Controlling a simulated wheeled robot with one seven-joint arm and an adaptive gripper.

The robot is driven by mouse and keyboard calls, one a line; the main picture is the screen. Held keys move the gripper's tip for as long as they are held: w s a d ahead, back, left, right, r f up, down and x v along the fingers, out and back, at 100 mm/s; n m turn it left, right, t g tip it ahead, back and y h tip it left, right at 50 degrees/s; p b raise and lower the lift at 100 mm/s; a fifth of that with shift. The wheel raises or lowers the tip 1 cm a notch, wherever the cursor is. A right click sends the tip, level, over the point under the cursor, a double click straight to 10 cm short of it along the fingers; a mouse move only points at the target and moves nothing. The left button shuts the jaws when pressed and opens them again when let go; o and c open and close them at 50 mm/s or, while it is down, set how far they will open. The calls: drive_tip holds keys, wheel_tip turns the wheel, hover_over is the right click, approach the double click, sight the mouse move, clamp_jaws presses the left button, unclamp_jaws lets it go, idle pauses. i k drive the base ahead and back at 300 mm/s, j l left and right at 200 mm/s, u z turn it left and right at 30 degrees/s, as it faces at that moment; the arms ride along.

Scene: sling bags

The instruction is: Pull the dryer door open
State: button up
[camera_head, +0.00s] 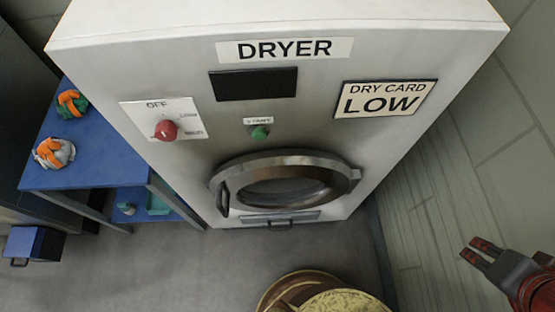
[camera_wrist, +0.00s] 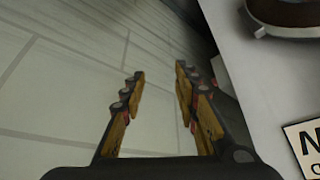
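The dryer (camera_head: 205,90) is a tall white cabinet with a round door (camera_head: 285,182) low on its front. The door looks closed, with a metal ring around dark glass. Its dark handle (camera_head: 223,198) is on the left side of the ring. My gripper (camera_head: 474,250) is at the lower right, well apart from the door and to its right, near the wall. In the wrist view, my gripper (camera_wrist: 160,85) has its two fingers spread with nothing between them. Part of the door ring (camera_wrist: 290,14) shows at the top right of the wrist view.
A blue table (camera_head: 90,150) with orange-topped bundles stands left of the dryer. A round woven basket (camera_head: 325,295) stands on the floor in front. A tiled wall (camera_head: 450,180) is close on the right. Grey floor (camera_head: 190,265) is clear before the dryer's left side.

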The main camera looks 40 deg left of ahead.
sight(338, 179)
drive_tip(key=u, duration=2.1)
drive_tip(key=k+l+z, duration=0.3)
